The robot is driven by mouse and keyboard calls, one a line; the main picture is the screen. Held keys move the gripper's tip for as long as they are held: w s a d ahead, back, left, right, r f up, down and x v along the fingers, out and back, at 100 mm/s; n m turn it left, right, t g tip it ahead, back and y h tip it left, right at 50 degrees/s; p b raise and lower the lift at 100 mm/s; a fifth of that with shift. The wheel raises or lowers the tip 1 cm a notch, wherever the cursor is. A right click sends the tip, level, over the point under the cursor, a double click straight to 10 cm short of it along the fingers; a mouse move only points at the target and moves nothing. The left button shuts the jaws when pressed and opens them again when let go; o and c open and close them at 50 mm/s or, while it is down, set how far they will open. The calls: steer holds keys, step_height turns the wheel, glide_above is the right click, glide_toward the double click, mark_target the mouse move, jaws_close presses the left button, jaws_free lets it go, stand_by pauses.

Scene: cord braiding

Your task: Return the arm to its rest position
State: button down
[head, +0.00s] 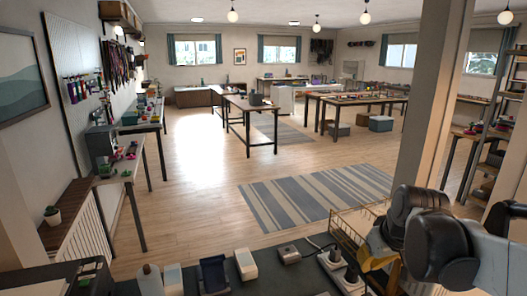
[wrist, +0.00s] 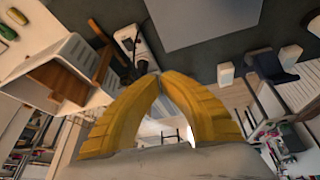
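My arm reaches in from the lower right of the head view. My gripper (wrist: 149,76) shows in the wrist view as two yellow fingers curving in until their tips meet. It is shut, and I see nothing held between the fingers. In the head view, part of the yellow gripper (head: 374,254) shows beside a wire basket (head: 348,232), above the right part of a dark worktop (head: 265,280). My dark arm joints cover part of that area. I cannot tell whether the gripper touches the basket.
A white power strip (head: 338,272) with black plugs lies near the gripper. A grey device (head: 288,254), a white box (head: 245,264) and a dark stand (head: 213,274) line the worktop. A pillar (head: 430,100) rises behind my arm. Open floor and a striped rug (head: 310,198) lie beyond.

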steer(key=s+a+m+t, duration=0.1)
steer(key=s+a, duration=0.2)
steer(key=s, duration=0.4)
steer(key=s+a+m+t, duration=0.1)
steer(key=s+a, duration=0.2)
steer(key=s, duration=0.5)
steer(key=shift+a+f, duration=0.25)
steer(key=shift+a, duration=0.1)
